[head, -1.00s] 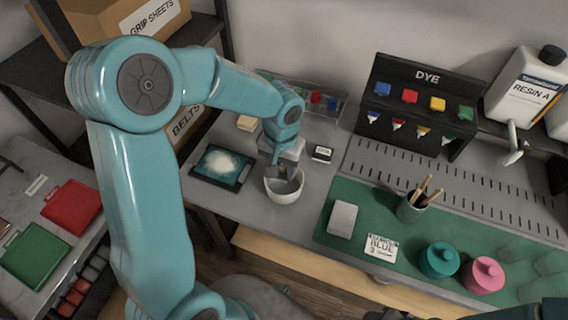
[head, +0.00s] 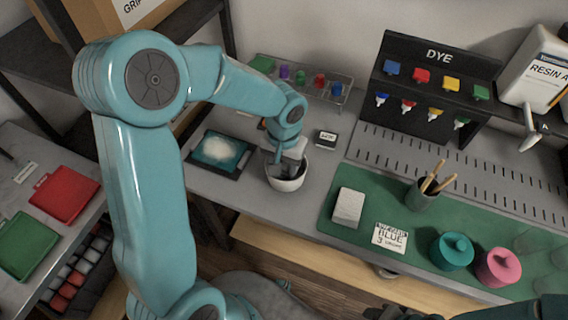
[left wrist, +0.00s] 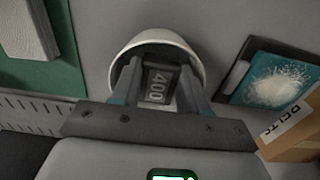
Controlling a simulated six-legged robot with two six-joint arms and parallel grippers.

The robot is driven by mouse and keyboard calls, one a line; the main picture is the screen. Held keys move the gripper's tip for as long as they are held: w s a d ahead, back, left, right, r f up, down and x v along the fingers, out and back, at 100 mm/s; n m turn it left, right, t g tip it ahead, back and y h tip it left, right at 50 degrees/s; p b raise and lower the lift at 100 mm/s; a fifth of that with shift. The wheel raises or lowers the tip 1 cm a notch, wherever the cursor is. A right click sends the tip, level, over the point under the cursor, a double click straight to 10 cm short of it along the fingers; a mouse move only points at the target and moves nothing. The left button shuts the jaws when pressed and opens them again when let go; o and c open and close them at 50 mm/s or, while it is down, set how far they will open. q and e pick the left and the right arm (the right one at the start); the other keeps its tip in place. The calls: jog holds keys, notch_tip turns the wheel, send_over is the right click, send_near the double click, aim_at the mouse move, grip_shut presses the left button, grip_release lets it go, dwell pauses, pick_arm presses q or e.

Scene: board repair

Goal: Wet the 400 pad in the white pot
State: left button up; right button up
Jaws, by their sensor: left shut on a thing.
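The white pot (head: 287,180) stands on the grey bench, and its rim and inside wall also show in the left wrist view (left wrist: 150,37). My left gripper (head: 284,166) reaches down into the pot's mouth. The pad is at or inside the pot's opening. The pot's bottom and any water are hidden. My right gripper is not clearly in view.
On the green mat (head: 330,232) are a pale block (head: 348,207), a brush cup (head: 420,196) and teal and pink jars (head: 452,251).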

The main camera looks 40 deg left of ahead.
aim_at(284, 168)
pick_arm(q)
jog(key=shift+r+p, duration=2.5)
jog(key=shift+r, duration=1.05)
notch_tip(284, 168, up, 4)
jog(key=p, duration=0.2)
jog(key=shift+p, duration=0.4)
